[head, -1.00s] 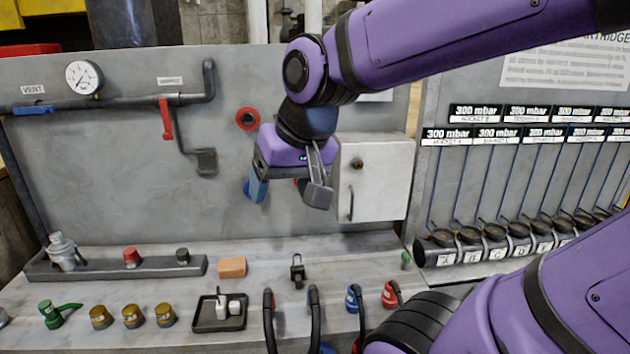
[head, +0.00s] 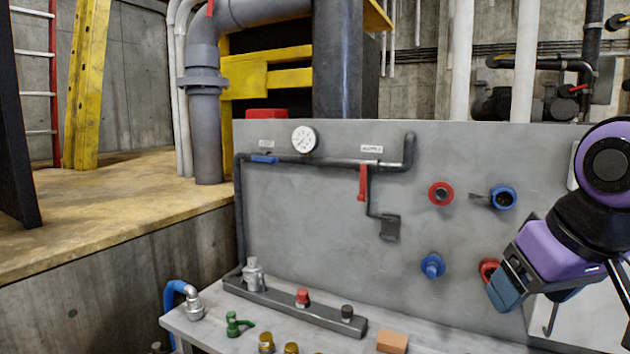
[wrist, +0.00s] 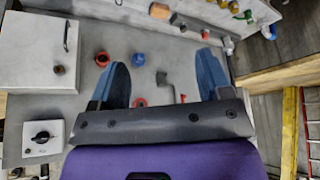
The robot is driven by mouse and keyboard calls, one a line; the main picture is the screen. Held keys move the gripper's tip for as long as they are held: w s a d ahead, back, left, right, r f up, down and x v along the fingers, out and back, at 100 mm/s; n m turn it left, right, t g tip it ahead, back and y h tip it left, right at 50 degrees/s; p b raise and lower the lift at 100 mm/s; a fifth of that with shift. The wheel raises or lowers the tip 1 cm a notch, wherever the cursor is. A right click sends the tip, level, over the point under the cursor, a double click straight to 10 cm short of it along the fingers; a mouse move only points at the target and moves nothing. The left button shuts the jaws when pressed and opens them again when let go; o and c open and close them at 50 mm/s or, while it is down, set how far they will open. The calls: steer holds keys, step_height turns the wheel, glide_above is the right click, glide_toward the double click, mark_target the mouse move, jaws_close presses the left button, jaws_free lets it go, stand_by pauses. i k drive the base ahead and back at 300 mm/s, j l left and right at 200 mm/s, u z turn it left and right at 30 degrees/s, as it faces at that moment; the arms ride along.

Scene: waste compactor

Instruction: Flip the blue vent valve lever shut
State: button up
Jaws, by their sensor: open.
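The blue vent valve lever (head: 264,159) lies along the dark pipe at the upper left of the grey panel in the head view, just below the VENT label (head: 266,143). It looks parallel to the pipe. My gripper (head: 505,290) is at the right of the head view, well away from the lever, in front of the panel's right part. In the wrist view my gripper (wrist: 160,85) is open, with its two blue fingers apart and nothing between them. I cannot make out the blue lever for sure in the wrist view.
A red lever (head: 362,182) hangs from the same pipe under the SUPPLY label. A round gauge (head: 305,139) sits on the pipe between the levers. Red and blue ports (head: 432,265) stick out of the panel near my gripper. A bench with fittings (head: 303,297) runs below.

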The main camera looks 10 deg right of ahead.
mark_target(270, 160)
steer(key=i+j+z, duration=0.1)
steer(key=j, duration=0.25)
steer(key=i+j, duration=0.25)
steer(key=j, duration=0.15)
steer(key=i+j+z, duration=0.15)
steer(key=j, duration=0.2)
steer(key=i+j+z, duration=0.1)
steer(key=j, duration=0.3)
steer(key=i+j+z, duration=0.1)
steer(key=j, duration=0.3)
steer(key=i+j, duration=0.25)
steer(key=j, duration=0.15)
steer(key=i+j+z, duration=0.15)
steer(key=j, duration=0.25)
steer(key=k, duration=0.05)
